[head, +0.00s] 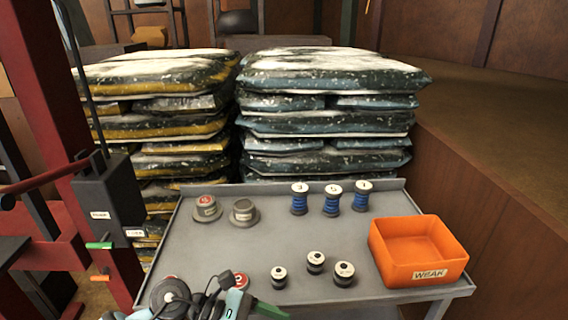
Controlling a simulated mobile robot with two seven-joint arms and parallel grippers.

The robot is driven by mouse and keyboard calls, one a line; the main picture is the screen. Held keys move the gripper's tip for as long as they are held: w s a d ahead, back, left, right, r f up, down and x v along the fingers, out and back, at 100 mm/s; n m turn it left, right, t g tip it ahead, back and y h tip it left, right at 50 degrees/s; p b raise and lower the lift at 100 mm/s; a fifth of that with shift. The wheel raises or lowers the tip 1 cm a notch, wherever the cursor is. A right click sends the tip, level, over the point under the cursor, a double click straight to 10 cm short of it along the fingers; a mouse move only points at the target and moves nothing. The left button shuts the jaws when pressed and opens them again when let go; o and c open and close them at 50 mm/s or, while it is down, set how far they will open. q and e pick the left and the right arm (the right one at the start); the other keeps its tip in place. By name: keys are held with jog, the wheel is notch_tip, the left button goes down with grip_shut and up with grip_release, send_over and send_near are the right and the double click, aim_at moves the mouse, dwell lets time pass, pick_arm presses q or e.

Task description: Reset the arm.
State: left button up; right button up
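A red lift post (60,130) stands at the left edge. A red bar (45,178) with a dark end crosses it, rising slightly to the right. A dark box (108,198) with small white labels is beside the post. A green handle (99,246) and an orange handle (100,278) show below the box. Dark and teal parts, apparently of my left arm, show at the bottom, in front of the table's near left corner. I cannot make out its fingertips or any held thing. My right gripper is out of view.
A brown ledge (490,190) runs along the right.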

pick_arm(q)
jog(key=s+a+f+m+t+y+p, duration=0.15)
jog(key=a+f+m+t, duration=0.35)
jog(key=m, duration=0.6)
jog(key=s+a+f+m+t+y+b, duration=0.1)
jog(key=s+a+m+t+y, duration=0.15)
jog(key=m+t, duration=0.6)
jog(key=s+a+f+m+t+y+p, duration=0.1)
jog(key=a+f+m+t+y, duration=0.3)
jog(key=m, duration=0.8)
jog(key=s+a+f+n+g+y, duration=0.2)
jog(key=s+a+f+n+g, duration=0.1)
jog(key=s+f+n, duration=0.3)
jog(key=s+a+f+n+g+y, duration=0.1)
jog(key=s+a+f+n+g, duration=0.2)
jog(key=s+f+n, duration=0.3)
jog(key=s, duration=0.5)
jog(key=shift+a+y+p, duration=0.3)
jog(key=shift+a+y, duration=0.05)
jog(key=shift+y, duration=0.05)
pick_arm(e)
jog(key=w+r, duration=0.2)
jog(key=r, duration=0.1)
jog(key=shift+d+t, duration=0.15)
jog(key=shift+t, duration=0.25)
pick_arm(q)
jog(key=shift+g, duration=0.25)
